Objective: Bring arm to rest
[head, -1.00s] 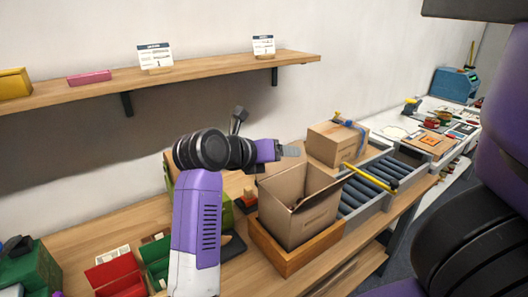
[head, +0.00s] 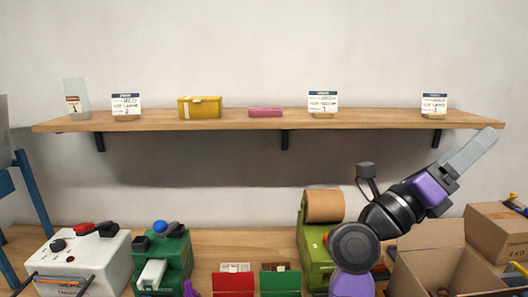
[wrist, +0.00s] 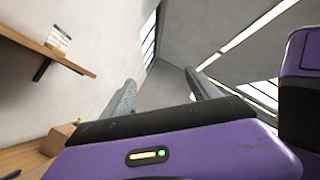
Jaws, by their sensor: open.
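My gripper (head: 470,152) is raised at the right of the head view, in front of the right end of the wall shelf, its grey fingers pointing up and right. In the wrist view its two fingers (wrist: 160,95) stand apart with nothing between them. The purple and black arm rises from the bottom of the head view, in front of the workbench (head: 235,245). The gripper is above an open cardboard box (head: 425,272) and touches nothing that I can see. The lower arm is cut off by the picture's edge.
The wooden shelf (head: 220,121) holds cards, a yellow box (head: 199,107) and a pink packet (head: 265,112). A white machine (head: 85,262), a green device (head: 160,255), red and green boxes and a green machine with a brown roll (head: 323,205) stand on the bench. A closed carton (head: 495,230) stands far right.

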